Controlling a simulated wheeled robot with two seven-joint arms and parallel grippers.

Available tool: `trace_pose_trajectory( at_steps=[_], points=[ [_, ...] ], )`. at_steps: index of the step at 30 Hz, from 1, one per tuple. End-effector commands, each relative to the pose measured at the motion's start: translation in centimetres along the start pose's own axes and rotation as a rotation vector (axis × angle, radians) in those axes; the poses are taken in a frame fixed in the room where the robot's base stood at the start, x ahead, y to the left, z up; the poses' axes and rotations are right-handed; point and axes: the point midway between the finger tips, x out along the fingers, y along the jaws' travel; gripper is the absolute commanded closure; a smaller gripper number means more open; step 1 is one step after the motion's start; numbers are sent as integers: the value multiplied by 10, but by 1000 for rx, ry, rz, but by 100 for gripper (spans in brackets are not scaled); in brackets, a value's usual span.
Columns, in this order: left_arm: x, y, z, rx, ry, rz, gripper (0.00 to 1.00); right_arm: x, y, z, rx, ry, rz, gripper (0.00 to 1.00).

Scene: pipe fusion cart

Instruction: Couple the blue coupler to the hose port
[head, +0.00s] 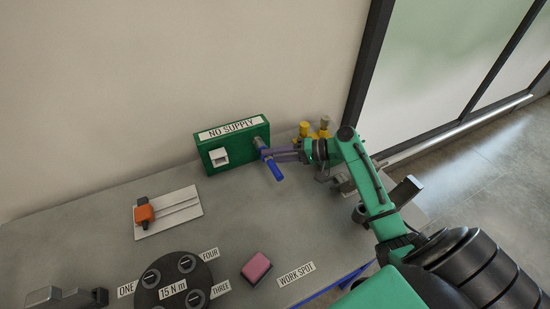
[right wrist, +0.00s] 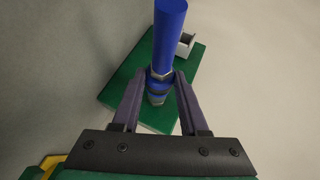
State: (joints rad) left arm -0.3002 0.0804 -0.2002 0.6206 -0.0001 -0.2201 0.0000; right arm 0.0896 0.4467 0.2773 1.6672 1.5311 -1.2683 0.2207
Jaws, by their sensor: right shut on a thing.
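The blue coupler (head: 273,167) is a blue cylinder beside the front right of the green box (head: 216,160) labelled NO SUPPLY. My right gripper (head: 268,154) reaches in from the right and is shut on the coupler. In the right wrist view, the coupler (right wrist: 170,35) stands between the two fingertips (right wrist: 160,88), with the green box (right wrist: 125,85) behind it. The hose port (head: 257,142) shows in part as a grey fitting on the box's front, at the coupler's upper end. I cannot tell whether the two are joined. My left gripper is not in view.
A white socket (head: 218,157) sits on the box's left front. Yellow fittings (head: 304,129) stand right of the box, close to my right wrist. An orange slider on a white plate (head: 180,208), a dark round dial (head: 172,284) and a pink block (head: 256,268) are on the grey bench.

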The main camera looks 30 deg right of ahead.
Motion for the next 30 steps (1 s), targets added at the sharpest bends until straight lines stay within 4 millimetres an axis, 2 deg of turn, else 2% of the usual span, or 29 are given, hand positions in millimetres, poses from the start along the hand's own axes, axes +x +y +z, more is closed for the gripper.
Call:
trace_pose_trajectory(
  at_steps=[8, 9, 11, 12, 23, 26, 30],
  points=[
    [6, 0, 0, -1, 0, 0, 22, 4, 0, -6, -2, 0, -1, 100],
    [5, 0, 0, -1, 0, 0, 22, 4, -1, -6, -2, 0, -1, 49],
    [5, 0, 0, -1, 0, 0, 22, 4, -1, -6, -1, 0, -1, 26],
    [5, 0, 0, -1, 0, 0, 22, 4, -1, -6, -1, 0, -1, 21],
    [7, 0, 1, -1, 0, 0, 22, -2, 2, -6, -1, 1, 2, 21],
    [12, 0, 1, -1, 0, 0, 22, -16, 3, -6, -2, 2, 3, 21],
    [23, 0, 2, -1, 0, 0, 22, -53, 5, -5, -3, 2, 5, 21]
  ],
)
